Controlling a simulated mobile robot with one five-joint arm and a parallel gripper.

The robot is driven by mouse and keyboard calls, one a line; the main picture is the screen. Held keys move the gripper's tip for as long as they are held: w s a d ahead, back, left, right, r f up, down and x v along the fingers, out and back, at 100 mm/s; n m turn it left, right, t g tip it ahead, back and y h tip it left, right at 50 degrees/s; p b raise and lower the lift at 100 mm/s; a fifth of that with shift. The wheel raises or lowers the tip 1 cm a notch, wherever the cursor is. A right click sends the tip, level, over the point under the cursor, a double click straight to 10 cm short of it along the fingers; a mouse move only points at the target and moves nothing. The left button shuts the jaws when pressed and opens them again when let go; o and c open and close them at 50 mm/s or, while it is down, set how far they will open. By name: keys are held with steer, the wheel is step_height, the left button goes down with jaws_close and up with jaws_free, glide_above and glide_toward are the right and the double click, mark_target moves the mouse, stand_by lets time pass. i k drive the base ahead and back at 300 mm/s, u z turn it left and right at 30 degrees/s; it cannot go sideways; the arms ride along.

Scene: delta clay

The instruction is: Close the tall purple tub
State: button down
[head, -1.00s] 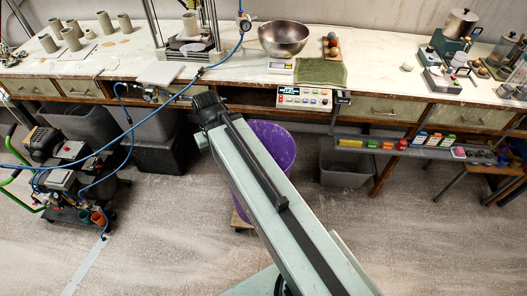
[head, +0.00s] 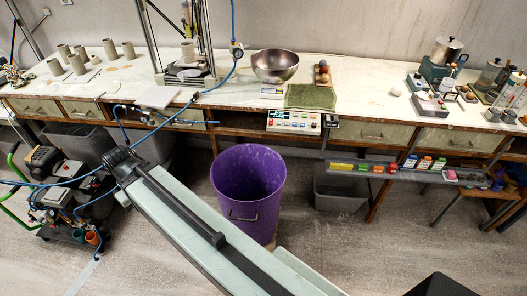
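The tall purple tub (head: 235,215) stands in front of the bench, just right of my arm. Its top is open and I see into its dark inside; no lid is on it. A small handle shows on its front. My arm crosses from the lower right up to the left, passing in front of the tub's left side. My gripper's fingers cannot be made out; only the dark end of the arm shows, left of the tub. No lid can be made out in view.
A long workbench (head: 370,128) runs across the back, with a metal bowl (head: 275,65) and a control box (head: 294,122) above the tub. A grey bin (head: 340,190) stands right of the tub. A wheeled cart (head: 75,195) with hoses is at left. Floor at right front is mostly clear.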

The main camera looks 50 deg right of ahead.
mark_target(248, 180)
steer(key=i, duration=0.85)
steer(key=u, duration=0.8)
